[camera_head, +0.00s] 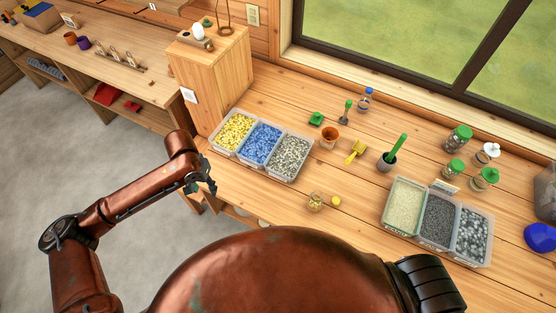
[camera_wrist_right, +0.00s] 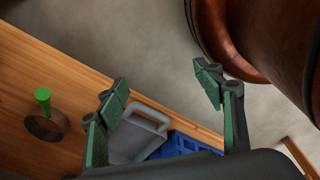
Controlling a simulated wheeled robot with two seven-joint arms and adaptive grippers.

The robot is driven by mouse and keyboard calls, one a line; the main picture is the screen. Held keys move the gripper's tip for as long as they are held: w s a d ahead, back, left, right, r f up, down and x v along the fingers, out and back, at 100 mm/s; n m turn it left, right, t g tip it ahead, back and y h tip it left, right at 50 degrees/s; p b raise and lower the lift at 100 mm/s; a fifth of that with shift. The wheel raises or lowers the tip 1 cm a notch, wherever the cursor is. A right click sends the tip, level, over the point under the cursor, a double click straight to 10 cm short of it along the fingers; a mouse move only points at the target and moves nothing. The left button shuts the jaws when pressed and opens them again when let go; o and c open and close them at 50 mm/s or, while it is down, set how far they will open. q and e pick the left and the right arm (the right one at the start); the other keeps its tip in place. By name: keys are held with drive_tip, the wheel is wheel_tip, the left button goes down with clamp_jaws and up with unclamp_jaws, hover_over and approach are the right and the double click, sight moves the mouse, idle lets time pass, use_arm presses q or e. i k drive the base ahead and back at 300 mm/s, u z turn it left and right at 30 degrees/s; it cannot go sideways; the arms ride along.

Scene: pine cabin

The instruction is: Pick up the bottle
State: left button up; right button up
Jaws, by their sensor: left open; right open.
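A small clear bottle with a blue cap (camera_head: 365,99) stands upright on the wooden bench near the window sill. My left gripper (camera_head: 207,181) is open and empty at the bench's left front edge, well to the left of and nearer than the bottle. My right gripper (camera_wrist_right: 165,100) shows only in the right wrist view, with its green-padded fingers wide apart and nothing between them. The bottle is not seen in that view.
Bins of yellow, blue and grey pebbles (camera_head: 240,153) sit left of the bottle. A terracotta pot (camera_head: 330,137), yellow scoop (camera_head: 356,151) and dark pot with green handle (camera_head: 388,162) stand near it. Green-lidded jars (camera_head: 459,138) and more bins (camera_head: 404,180) are right.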

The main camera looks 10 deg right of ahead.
sight(315, 199)
drive_tip(key=z, duration=1.1)
